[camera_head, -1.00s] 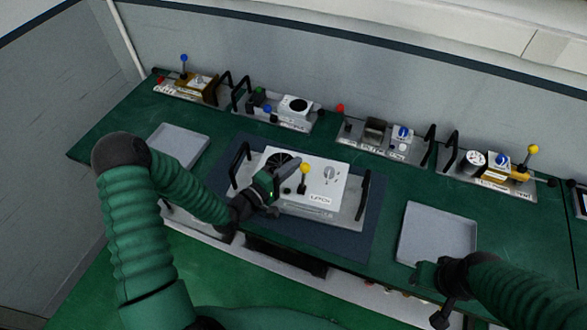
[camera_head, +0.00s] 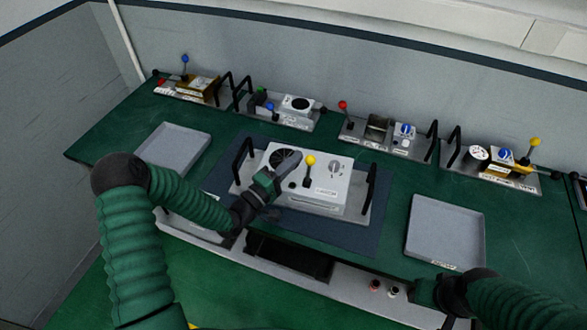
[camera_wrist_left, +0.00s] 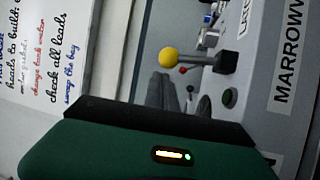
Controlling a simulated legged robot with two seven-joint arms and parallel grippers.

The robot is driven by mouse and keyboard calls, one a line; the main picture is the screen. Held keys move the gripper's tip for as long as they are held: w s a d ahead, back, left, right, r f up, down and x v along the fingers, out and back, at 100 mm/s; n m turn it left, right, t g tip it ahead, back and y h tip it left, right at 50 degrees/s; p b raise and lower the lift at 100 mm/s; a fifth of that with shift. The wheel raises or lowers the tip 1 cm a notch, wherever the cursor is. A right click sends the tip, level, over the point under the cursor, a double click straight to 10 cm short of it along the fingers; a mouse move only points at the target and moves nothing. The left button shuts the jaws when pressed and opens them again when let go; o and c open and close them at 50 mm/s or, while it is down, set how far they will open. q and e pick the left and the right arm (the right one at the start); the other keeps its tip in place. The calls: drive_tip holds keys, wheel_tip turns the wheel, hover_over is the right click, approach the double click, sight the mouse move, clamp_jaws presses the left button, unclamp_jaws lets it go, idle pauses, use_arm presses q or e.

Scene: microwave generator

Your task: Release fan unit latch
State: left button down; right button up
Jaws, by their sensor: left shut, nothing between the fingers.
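The fan unit (camera_head: 340,181) is a white box with a round dark fan grille (camera_head: 280,158), on a grey tray with black handles. A black lever with a yellow ball (camera_head: 310,160) stands roughly upright on its top, near a small label. My left gripper (camera_head: 293,160) is shut and empty, just left of the lever, and covers part of the grille. In the left wrist view the yellow ball (camera_wrist_left: 168,57) is beside the grey fingers (camera_wrist_left: 160,91); I cannot tell if they touch. My right gripper (camera_head: 428,292) is low at the right, its fingers unclear.
Empty grey trays stand left (camera_head: 174,148) and right (camera_head: 446,232) of the unit on the green bench. Several modules with coloured knobs line the back, including one with a red ball (camera_head: 343,105). The unit sits on a dark mat (camera_head: 365,235).

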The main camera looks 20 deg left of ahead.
use_arm(q)
drive_tip(key=shift+s+f+t+b, duration=0.3)
drive_tip(key=shift+t+b, duration=0.1)
drive_tip(key=shift+s+r+m, duration=0.2)
drive_tip(key=shift+r+m, duration=0.1)
drive_tip(key=shift+d+r, duration=0.1)
drive_tip(key=shift+r, duration=0.05)
drive_tip(key=shift+w+d, duration=0.15)
drive_tip(key=shift+w, duration=0.1)
use_arm(e)
drive_tip(key=shift+s+d+f, duration=0.1)
drive_tip(key=shift+f, duration=0.35)
drive_tip(key=shift+s+d+f, duration=0.1)
drive_tip(key=shift+f, duration=0.35)
use_arm(q)
drive_tip(key=shift+s, duration=0.1)
use_arm(e)
drive_tip(key=shift+s+a, duration=0.1)
